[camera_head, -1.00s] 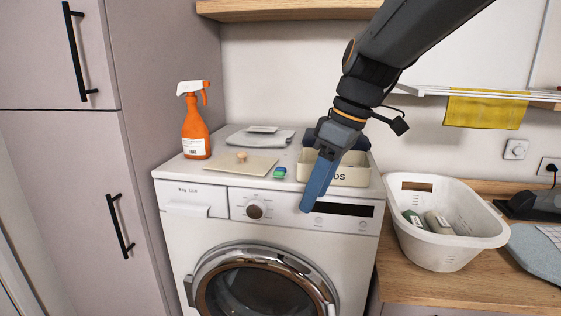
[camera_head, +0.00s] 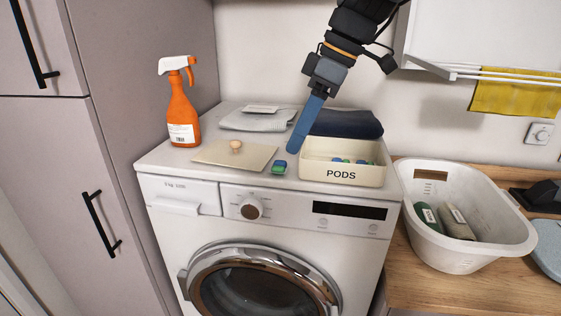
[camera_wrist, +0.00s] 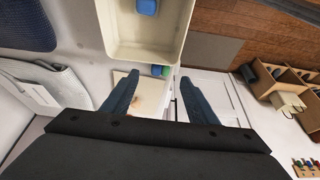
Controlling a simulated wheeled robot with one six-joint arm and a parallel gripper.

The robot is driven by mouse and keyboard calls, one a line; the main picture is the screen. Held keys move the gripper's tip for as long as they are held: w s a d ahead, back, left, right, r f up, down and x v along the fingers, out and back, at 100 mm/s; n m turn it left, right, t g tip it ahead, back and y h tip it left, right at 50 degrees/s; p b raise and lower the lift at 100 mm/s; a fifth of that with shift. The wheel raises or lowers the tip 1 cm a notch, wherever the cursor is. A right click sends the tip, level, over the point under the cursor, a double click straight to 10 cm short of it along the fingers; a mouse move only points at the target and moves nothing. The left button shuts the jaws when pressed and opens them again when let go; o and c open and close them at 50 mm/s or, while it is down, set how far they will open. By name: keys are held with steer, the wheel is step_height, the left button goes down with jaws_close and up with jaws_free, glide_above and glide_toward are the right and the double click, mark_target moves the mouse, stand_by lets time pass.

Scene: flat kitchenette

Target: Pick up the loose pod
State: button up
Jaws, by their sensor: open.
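The loose pod (camera_head: 279,167), blue and green, lies on the washing machine top near its front edge, between the lid and the box. In the wrist view the loose pod (camera_wrist: 160,71) shows just outside the box wall, in the gap between my fingers and beyond their tips. The cream box marked PODS (camera_head: 342,176) stands right of it, with several pods inside. My gripper (camera_head: 292,150) is open and empty, its blue fingers pointing down above the top, just behind the loose pod. In the wrist view both fingers of my gripper (camera_wrist: 160,78) are spread apart.
A flat beige lid (camera_head: 212,153) with a round knob lies left of the pod. An orange spray bottle (camera_head: 182,112) stands at the back left. Folded grey cloth (camera_head: 262,121) and dark cloth (camera_head: 345,123) lie behind. A white basket (camera_head: 455,255) stands on the counter right.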

mark_target(281, 163)
steer(key=x, duration=0.1)
steer(key=p+x, duration=0.1)
steer(key=shift+s+a+f, duration=0.15)
steer(key=shift+a+f, duration=0.05)
steer(key=shift+a, duration=0.15)
steer(key=p+x, duration=0.1)
steer(key=x, duration=0.2)
steer(key=shift+a+f+p, duration=0.1)
steer(key=shift+a+p, duration=0.1)
steer(key=shift+p, duration=0.2)
steer(key=shift+a+f, duration=0.1)
steer(key=shift+f, duration=0.4)
steer(key=c, duration=0.8)
